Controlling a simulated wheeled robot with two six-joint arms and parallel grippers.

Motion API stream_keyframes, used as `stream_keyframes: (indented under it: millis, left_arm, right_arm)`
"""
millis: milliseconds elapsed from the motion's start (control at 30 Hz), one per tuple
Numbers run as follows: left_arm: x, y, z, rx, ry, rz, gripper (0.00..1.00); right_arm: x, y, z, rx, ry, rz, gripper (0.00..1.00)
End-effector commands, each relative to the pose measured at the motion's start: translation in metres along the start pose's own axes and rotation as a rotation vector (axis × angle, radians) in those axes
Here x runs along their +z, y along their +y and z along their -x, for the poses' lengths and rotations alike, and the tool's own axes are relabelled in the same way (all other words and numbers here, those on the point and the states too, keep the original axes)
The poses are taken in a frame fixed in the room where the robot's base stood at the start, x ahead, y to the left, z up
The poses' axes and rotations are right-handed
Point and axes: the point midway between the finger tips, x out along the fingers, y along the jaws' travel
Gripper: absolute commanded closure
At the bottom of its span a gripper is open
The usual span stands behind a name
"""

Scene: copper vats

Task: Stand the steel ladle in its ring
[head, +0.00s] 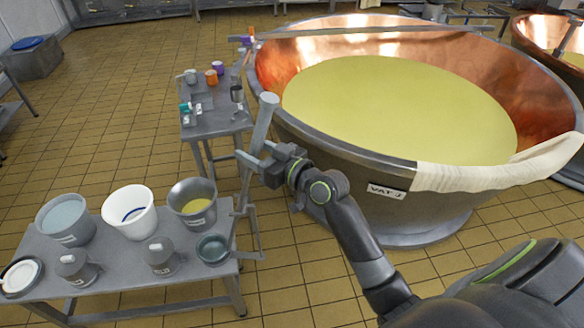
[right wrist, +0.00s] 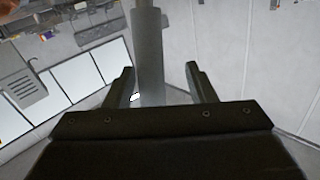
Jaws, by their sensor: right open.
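A thick grey rod, which looks like the steel ladle's handle (head: 263,122), stands up tilted beside the right end of the front table. In the right wrist view the rod (right wrist: 149,50) runs between the fingers of my right gripper (head: 254,158), which are open with gaps beside it. The rod's lower part goes down toward a thin steel bracket (head: 258,240) at the table's edge. I cannot clearly make out the ring or the ladle's bowl. My left gripper is not in view.
The front table (head: 130,262) holds a white bucket (head: 130,207), steel pails and lidded cans. A small dark bowl (head: 212,248) sits near its right edge. A side table (head: 213,125) with cups stands behind. The large copper vat (head: 335,150) is close on the right.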

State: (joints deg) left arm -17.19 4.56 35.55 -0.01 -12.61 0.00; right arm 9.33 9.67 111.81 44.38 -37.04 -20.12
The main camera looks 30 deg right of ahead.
Motion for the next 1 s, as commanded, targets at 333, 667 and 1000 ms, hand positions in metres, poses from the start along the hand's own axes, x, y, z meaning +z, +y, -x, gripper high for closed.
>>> stream_keyframes:
  millis: [333, 667, 1000]
  left_arm:
    - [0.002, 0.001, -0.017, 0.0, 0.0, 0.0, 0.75]
    - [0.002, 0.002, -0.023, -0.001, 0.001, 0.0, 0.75]
    - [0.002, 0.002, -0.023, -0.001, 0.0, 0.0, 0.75]
  right_arm:
    - [0.003, 0.0, 0.075, -0.001, -0.003, 0.007, 0.5]
    - [0.001, -0.001, 0.134, -0.001, -0.004, 0.004, 0.5]
    - [0.0, -0.001, 0.157, -0.002, 0.0, 0.0, 0.5]
